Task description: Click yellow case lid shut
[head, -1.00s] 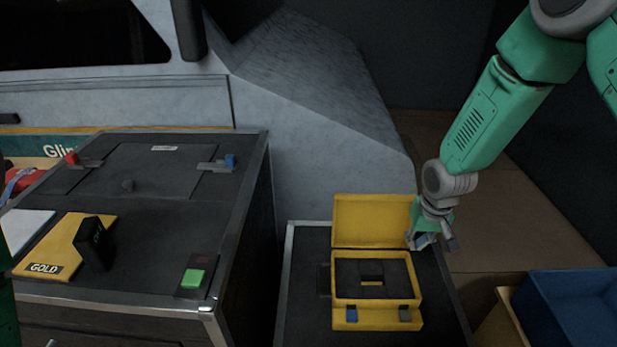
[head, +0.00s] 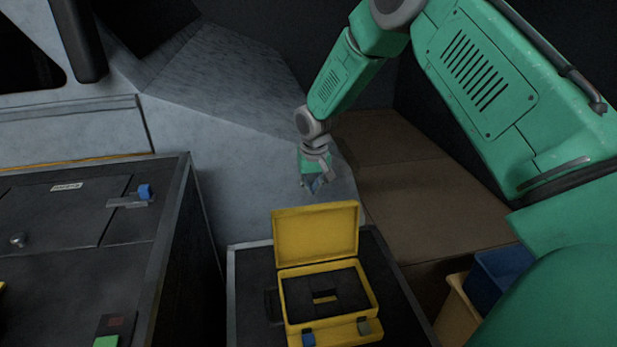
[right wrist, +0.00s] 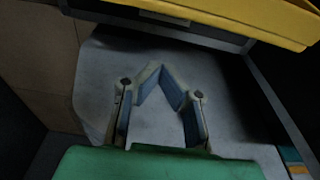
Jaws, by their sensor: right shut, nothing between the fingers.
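The yellow case (head: 326,272) sits on a dark-topped stand, with its lid (head: 316,233) standing open and upright at the back. Its tray holds dark foam with a small yellow-edged slot in the middle. My left gripper is not in view.
A dark cabinet (head: 150,235) with a blue-knobbed latch and a green button stands at the left. A grey sloped panel (head: 230,100) rises behind the stand. A blue bin (head: 497,277) and a tan box (head: 457,318) stand at the lower right.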

